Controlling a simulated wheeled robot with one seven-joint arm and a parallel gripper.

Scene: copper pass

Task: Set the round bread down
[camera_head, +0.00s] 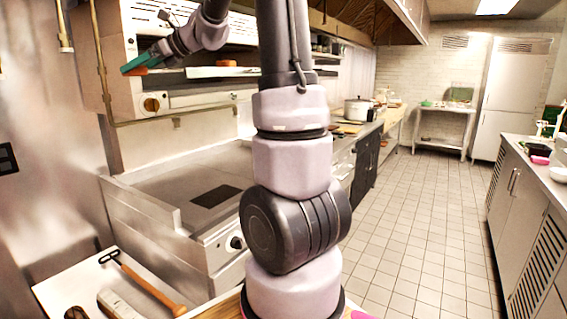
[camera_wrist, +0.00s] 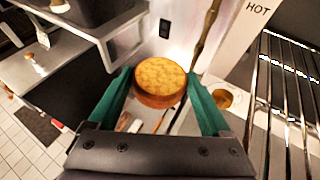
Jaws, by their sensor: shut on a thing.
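My gripper (camera_wrist: 160,80) is shut on the round bread (camera_wrist: 160,78), a thick golden-brown disc with a mottled top. The green fingers press on its two sides in the wrist view. In the head view my gripper (camera_head: 138,64) is high at the upper left, in front of the left part of the grill unit. Only a small orange piece of the bread (camera_head: 137,71) shows there below the fingers. The bread is held in the air. No surface touching its underside can be seen.
The grill unit (camera_head: 180,101) has a brass knob and a barred rack (camera_wrist: 285,85), close on the right in the wrist view. Another orange round item (camera_head: 226,63) sits at its opening. A flat griddle (camera_head: 190,180) lies below. A white board (camera_head: 85,290) holds utensils.

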